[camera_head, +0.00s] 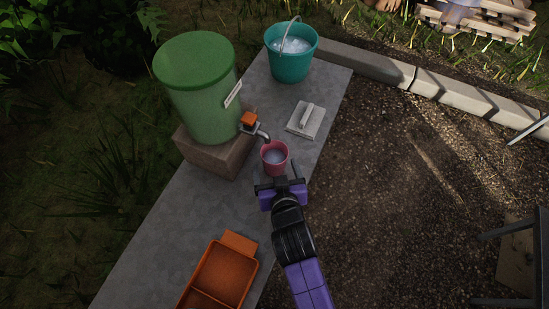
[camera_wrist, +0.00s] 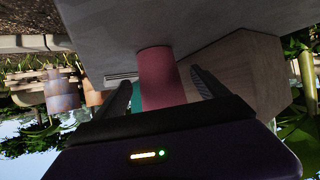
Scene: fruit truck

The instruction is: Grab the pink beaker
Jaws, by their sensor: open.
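The pink beaker (camera_head: 274,158) stands upright on the grey slab, just below the tap (camera_head: 262,136) of the green barrel, with pale contents showing inside. My gripper (camera_head: 279,180) is at its near side, open. In the wrist view, which looks upside down, the pink beaker (camera_wrist: 161,78) shows between the two dark fingers of my gripper (camera_wrist: 162,92). I cannot tell how deep the beaker sits between the fingers.
The green barrel (camera_head: 203,95) rests on a block left of the beaker. A white trowel-like tool (camera_head: 304,120) lies behind it to the right, and a teal bucket (camera_head: 290,60) stands at the back. An orange tray (camera_head: 228,275) is at the front. Bare ground lies to the right.

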